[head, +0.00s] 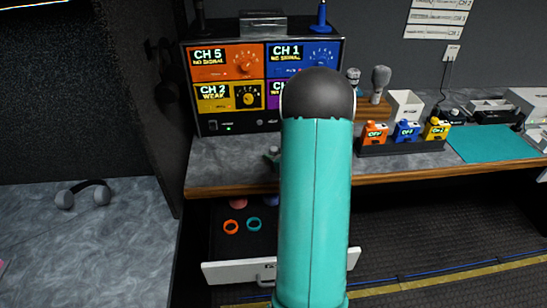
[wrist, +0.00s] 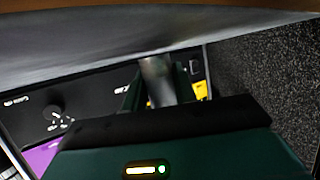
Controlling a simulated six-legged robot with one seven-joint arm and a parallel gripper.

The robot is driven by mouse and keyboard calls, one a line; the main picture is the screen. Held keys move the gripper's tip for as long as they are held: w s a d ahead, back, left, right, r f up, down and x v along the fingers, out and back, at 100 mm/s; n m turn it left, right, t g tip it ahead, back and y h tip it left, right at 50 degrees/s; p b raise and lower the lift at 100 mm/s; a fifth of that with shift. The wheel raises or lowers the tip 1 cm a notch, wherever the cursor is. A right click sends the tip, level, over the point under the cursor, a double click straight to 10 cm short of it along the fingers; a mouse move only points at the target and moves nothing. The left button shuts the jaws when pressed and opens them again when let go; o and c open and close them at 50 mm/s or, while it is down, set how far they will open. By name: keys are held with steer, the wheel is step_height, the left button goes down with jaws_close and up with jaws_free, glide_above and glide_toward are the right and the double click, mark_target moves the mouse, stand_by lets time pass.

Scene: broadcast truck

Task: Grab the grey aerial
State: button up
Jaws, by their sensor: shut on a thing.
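In the wrist view my gripper (wrist: 160,95) is closed around a grey, shiny upright cylinder (wrist: 157,76), which looks like the grey aerial. Its far end is hidden. The dark green fingers are on either side of it. In the head view my teal arm hides most of the gripper and the held thing; only a small dark green part shows low in front of the receiver rack (head: 225,124). On the rack's top stand a dark aerial (head: 199,16) at the left and a blue aerial (head: 321,15) at the right.
An open drawer (head: 238,272) with orange and teal rings is below the desk (head: 230,170). Microphones (head: 380,80), a white box (head: 404,105) and coloured packs in a dark holder (head: 400,147) stand to the right. Headphones (head: 84,193) lie on the left counter.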

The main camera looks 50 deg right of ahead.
step_height(320, 180, up, 2)
steer(key=shift+r, duration=0.2)
steer(key=s+a+r, duration=0.9)
steer(key=s, duration=0.1)
steer(key=shift+s+r, duration=0.3)
steer(key=shift+r, duration=0.05)
